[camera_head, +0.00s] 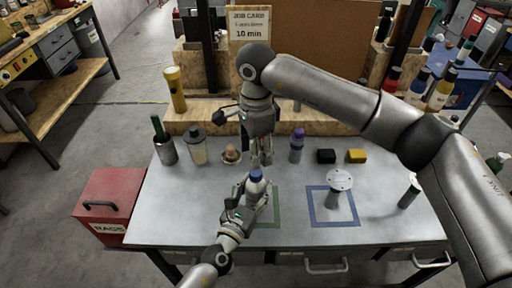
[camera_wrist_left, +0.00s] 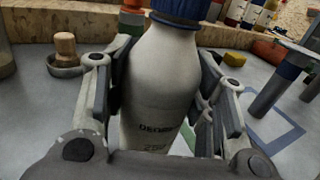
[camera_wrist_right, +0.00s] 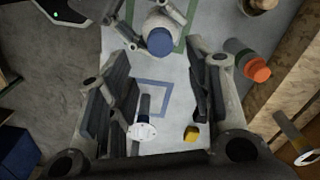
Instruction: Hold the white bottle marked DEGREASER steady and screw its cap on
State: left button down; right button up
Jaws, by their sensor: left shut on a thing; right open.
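The white bottle (camera_head: 256,190), with part of its DEGREASER label facing the left wrist camera (camera_wrist_left: 160,105), stands upright by the green square outline. A blue cap (camera_head: 256,175) sits on its top; I cannot tell how tight it is. The cap also shows in the right wrist view (camera_wrist_right: 160,41). My left gripper (camera_head: 248,202) is shut around the bottle's body, one finger on each side. My right gripper (camera_head: 262,162) points down above and behind the bottle, open and empty, apart from the cap. Its spread fingers show in the right wrist view (camera_wrist_right: 160,95).
A round white-topped stand (camera_head: 340,182) is in the blue square outline. A purple-capped bottle (camera_head: 297,146), black block (camera_head: 326,156), yellow block (camera_head: 357,156) and wooden-handled brush (camera_head: 231,154) line the back. The front right is clear.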

aim_at(256, 172)
notch_tip(256, 172, down, 8)
jog(key=shift+r, duration=0.2)
dwell(0.3)
grip_shut()
jog(key=m, duration=0.5)
jog(key=shift+m, duration=0.3)
jog(key=m, duration=0.4)
jog(key=shift+o, duration=0.5)
grip_release()
